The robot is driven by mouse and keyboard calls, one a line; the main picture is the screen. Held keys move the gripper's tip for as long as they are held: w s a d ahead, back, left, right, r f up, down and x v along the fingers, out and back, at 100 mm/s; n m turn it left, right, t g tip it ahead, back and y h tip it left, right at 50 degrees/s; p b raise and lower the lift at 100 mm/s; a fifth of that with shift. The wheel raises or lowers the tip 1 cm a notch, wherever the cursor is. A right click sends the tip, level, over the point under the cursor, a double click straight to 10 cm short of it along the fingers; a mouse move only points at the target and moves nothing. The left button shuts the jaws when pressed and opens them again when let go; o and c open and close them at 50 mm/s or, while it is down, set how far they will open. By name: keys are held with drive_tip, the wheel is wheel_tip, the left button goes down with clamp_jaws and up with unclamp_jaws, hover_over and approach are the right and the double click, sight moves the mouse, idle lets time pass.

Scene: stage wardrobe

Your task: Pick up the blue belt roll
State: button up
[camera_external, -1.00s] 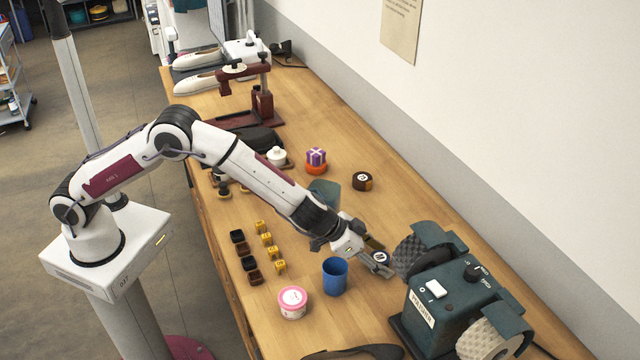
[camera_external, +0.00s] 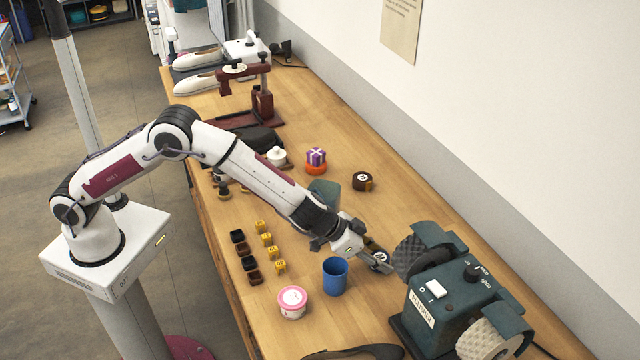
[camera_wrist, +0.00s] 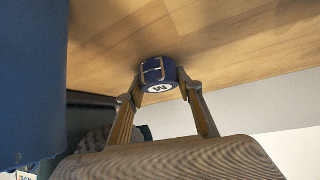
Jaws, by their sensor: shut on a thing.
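The blue belt roll (camera_wrist: 157,70) is a short dark blue cylinder with a white round label. In the wrist view it sits between the fingertips of my gripper (camera_wrist: 160,85), which is shut on it, one finger on each side. The wooden bench top shows close behind the roll; I cannot tell whether they touch. In the external view my gripper (camera_external: 383,262) is low over the bench, between the blue cup and the polisher, and the roll is mostly hidden by the fingers.
The green polisher (camera_external: 450,305) is close on the right.

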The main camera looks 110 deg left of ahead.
sight(380, 257)
drive_tip(key=shift+r, duration=0.2)
wheel_tip(380, 257, up, 18)
drive_tip(key=shift+f, duration=0.2)
idle(0.8)
drive_tip(key=shift+a, duration=0.1)
idle(0.4)
